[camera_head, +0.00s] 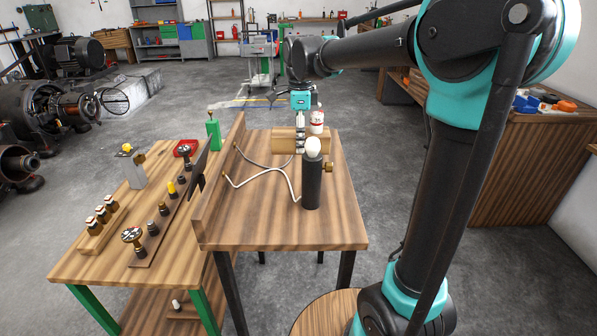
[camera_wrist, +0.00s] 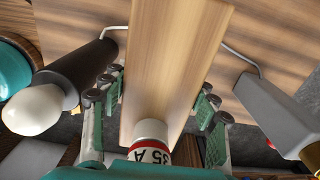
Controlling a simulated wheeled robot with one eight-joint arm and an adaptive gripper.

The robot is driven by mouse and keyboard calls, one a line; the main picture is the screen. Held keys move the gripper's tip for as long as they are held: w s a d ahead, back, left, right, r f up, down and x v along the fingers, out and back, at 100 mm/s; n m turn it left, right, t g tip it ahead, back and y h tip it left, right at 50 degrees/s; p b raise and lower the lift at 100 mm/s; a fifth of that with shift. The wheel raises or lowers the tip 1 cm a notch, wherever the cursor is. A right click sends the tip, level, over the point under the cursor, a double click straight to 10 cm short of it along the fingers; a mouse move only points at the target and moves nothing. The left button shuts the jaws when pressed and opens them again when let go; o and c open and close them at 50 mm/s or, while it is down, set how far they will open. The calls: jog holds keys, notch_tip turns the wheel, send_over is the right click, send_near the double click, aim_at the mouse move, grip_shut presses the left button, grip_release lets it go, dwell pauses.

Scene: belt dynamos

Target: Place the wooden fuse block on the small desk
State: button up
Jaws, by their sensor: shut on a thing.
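The wooden fuse block (camera_head: 285,141) is a pale plank at the far part of a wooden desk (camera_head: 270,232) with dark legs and a raised board on its left. A white fuse with a red band (camera_head: 317,121) stands on the block's right end. My gripper (camera_head: 300,146) points down over the block. In the wrist view my gripper (camera_wrist: 155,115) has its fingers on both sides of the block (camera_wrist: 170,60), shut on it; the fuse (camera_wrist: 150,142) reads "35 A". I cannot tell whether the block touches the desk top.
A black cylinder with a white bulb (camera_head: 312,180) stands at the desk's right, close to the block, with wires running left. A grey body (camera_wrist: 280,115) is on the other side. A green-legged table (camera_head: 90,262) with fuses and knobs stands left. The desk's front is clear.

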aim_at(300, 181)
notch_tip(300, 181, down, 12)
jog(key=shift+r, duration=0.15)
dwell(0.3)
jog(key=o, duration=1.7)
jog(key=shift+o, duration=0.2)
notch_tip(300, 181, up, 12)
jog(key=shift+r, duration=0.1)
jog(key=shift+s, duration=0.1)
